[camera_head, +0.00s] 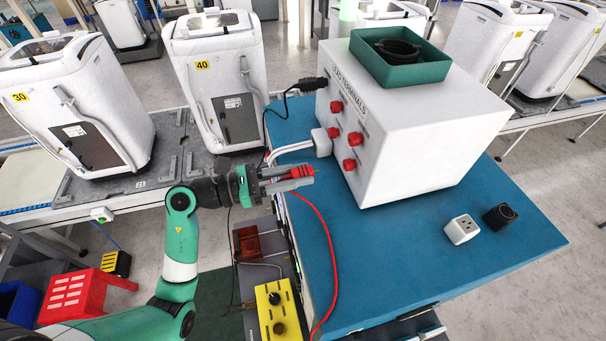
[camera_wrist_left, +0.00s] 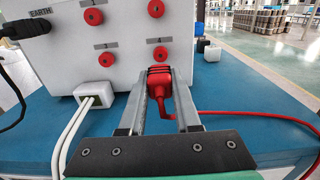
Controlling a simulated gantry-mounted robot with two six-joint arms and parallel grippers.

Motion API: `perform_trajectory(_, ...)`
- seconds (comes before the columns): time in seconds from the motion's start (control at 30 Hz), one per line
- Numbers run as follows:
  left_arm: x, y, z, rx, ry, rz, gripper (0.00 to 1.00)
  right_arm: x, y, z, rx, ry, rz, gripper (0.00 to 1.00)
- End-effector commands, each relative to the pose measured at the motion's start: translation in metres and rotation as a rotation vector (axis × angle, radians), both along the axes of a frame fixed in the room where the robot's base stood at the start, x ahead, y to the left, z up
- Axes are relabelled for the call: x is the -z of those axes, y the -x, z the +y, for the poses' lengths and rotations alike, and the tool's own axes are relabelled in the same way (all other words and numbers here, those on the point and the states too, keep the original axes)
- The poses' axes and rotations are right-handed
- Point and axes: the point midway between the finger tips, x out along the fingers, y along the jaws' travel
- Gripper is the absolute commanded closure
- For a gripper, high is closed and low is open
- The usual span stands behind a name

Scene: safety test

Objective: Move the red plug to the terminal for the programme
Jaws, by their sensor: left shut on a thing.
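My left gripper (camera_head: 300,178) is shut on the red plug (camera_head: 290,173), just left of the white box with the load terminals (camera_head: 430,130). The plug (camera_wrist_left: 159,78) also shows between the fingers in the left wrist view (camera_wrist_left: 158,92), its red cable trailing to the right. Several red terminals sit on the box face, among them an upper one (camera_head: 336,106) and a lower one (camera_head: 349,165). In the wrist view the plug tip appears just below a lower right terminal (camera_wrist_left: 160,54); whether they touch cannot be told. My right gripper is out of view.
A white plug with cables (camera_head: 322,143) and a black plug (camera_head: 312,84) are at the box. A green tray (camera_head: 400,72) sits on top. A white socket (camera_head: 461,229) and a black item (camera_head: 500,216) lie on the blue table (camera_head: 400,260). A yellow control box (camera_head: 277,310) stands nearby.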

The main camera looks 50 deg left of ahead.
Motion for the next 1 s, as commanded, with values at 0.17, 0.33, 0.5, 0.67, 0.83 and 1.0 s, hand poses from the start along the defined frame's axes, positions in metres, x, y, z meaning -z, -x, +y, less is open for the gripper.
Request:
perform_trajectory(0.17,0.000,-0.002,-0.001,0.001,0.000,0.000,1.00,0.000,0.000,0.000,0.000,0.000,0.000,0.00)
perform_trajectory(0.33,0.000,-0.012,-0.005,0.004,0.000,0.000,1.00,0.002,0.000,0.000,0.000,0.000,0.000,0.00)
perform_trajectory(0.5,0.000,-0.028,-0.012,0.004,-0.001,0.000,1.00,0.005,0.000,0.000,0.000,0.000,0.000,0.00)
perform_trajectory(0.67,0.001,-0.041,-0.017,0.003,0.000,0.000,1.00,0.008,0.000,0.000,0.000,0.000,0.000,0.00)
perform_trajectory(0.83,0.000,-0.051,-0.021,0.002,0.000,0.000,1.00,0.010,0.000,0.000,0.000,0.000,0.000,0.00)
perform_trajectory(1.0,0.000,-0.054,-0.023,0.001,0.000,0.000,1.00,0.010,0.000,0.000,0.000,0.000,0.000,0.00)
